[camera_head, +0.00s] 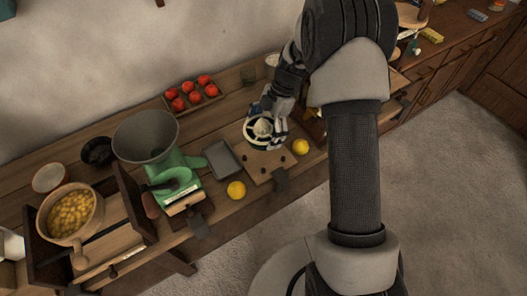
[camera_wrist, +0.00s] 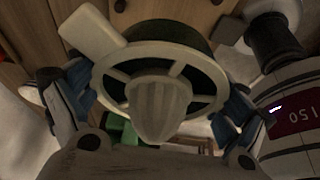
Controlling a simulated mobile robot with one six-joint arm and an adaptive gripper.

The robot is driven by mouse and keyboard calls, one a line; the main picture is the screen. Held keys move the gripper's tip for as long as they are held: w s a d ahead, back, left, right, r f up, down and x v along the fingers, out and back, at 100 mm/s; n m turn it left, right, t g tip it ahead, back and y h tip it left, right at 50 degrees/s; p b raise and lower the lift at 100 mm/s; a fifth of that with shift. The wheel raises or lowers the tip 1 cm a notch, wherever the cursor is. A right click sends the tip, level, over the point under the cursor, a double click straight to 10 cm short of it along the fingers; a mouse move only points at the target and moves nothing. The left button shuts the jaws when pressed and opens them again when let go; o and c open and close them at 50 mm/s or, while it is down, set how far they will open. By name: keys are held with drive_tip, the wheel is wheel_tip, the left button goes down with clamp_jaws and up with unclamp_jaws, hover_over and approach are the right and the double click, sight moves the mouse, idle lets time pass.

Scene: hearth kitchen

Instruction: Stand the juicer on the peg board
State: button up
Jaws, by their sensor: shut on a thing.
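The juicer (camera_head: 259,131) is a pale, round citrus reamer with a slotted rim over a dark green bowl. In the wrist view the juicer (camera_wrist: 158,105) fills the middle, with its ribbed cone facing the camera and a flat handle to the upper left. My gripper (camera_head: 267,124) is shut on it, with blue fingers on opposite sides. The peg board (camera_head: 268,175) is a wooden board with dark pegs on the counter. The juicer is over the board's back part and hides some of it. I cannot tell whether it touches the board.
A grey tray (camera_head: 221,158) lies left of the board. Lemons (camera_head: 236,190) (camera_head: 301,146) sit close on both sides. A crate of tomatoes (camera_head: 211,91) stands behind. A green appliance with a grey bowl (camera_head: 146,136) stands left.

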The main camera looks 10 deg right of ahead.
sight(260, 157)
wheel_tip(260, 157, down, 10)
drive_tip(key=shift+r+b, duration=0.2)
drive_tip(key=shift+b, duration=0.8)
drive_tip(key=shift+f, duration=0.1)
drive_tip(key=shift+f, duration=0.1)
drive_tip(key=o, duration=0.8)
drive_tip(key=shift+o, duration=0.3)
